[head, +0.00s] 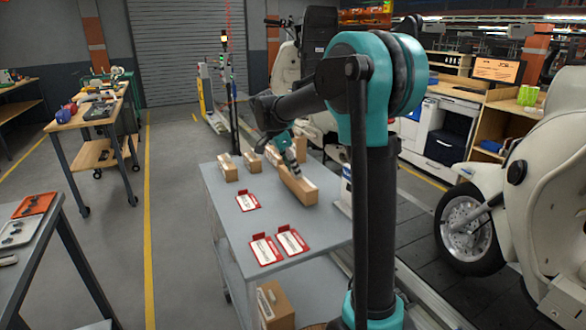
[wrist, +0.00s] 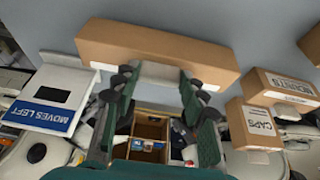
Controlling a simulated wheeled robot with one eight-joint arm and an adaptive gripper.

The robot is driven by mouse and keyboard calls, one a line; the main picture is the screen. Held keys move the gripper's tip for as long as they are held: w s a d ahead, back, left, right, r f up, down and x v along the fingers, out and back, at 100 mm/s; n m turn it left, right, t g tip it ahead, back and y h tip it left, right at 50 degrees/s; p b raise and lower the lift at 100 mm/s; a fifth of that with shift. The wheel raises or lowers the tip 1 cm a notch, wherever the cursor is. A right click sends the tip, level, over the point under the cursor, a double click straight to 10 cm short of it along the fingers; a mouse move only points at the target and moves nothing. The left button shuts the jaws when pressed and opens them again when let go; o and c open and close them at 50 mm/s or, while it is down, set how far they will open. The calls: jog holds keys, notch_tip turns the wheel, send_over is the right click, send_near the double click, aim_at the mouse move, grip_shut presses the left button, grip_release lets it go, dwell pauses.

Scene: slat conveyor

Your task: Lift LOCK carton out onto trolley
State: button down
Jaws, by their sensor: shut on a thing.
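My gripper (head: 291,168) is over the right part of a grey two-level table (head: 215,205), shut on a long brown carton (head: 298,188). In the wrist view the fingers (wrist: 160,78) meet this carton (wrist: 155,48) near the middle of its length. The side I see there is plain, so I cannot read LOCK on it. I cannot tell whether the carton touches the tabletop. Smaller cartons stand near it: one marked CAPS (wrist: 256,127) and one with a blurred label (wrist: 280,88).
Other small cartons (head: 228,167) stand along the table's far side. Red-edged label cards (head: 264,250) lie towards the near side, with bare surface between. A blue-and-white MOVES LEFT sign (wrist: 42,112) stands beside the held carton. A cream scooter (head: 500,215) is at right.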

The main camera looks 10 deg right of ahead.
jog(key=shift+f, duration=0.5)
dwell(0.4)
jog(key=c, duration=0.8)
grip_release()
jog(key=v, duration=1.2)
